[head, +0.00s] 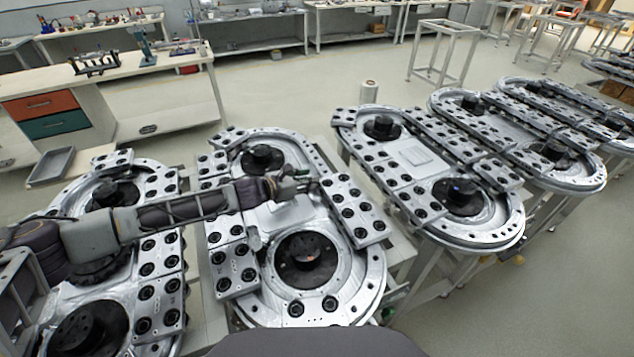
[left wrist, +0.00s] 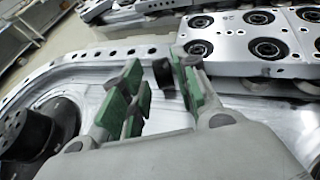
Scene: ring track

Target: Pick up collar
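A small dark cylindrical piece (left wrist: 162,73), which looks like the collar, shows in the left wrist view at the inner rim of a ring track. It lies between the tips of my left gripper (left wrist: 160,88), nearer the right-hand finger. The green-padded fingers stand apart, with a gap on the left of the piece; whether it touches the right finger I cannot tell. In the head view my left gripper (head: 290,184) is low over the second ring track (head: 340,275) from the left, and the collar cannot be made out there. My right gripper is not in view.
The track carries black hubs (head: 304,258) and raised plates with rollers (head: 358,208) close to the gripper. More ring tracks (head: 425,160) stand to the right and left. A workbench (head: 110,90) stands at the back left. Open floor (head: 290,85) lies behind.

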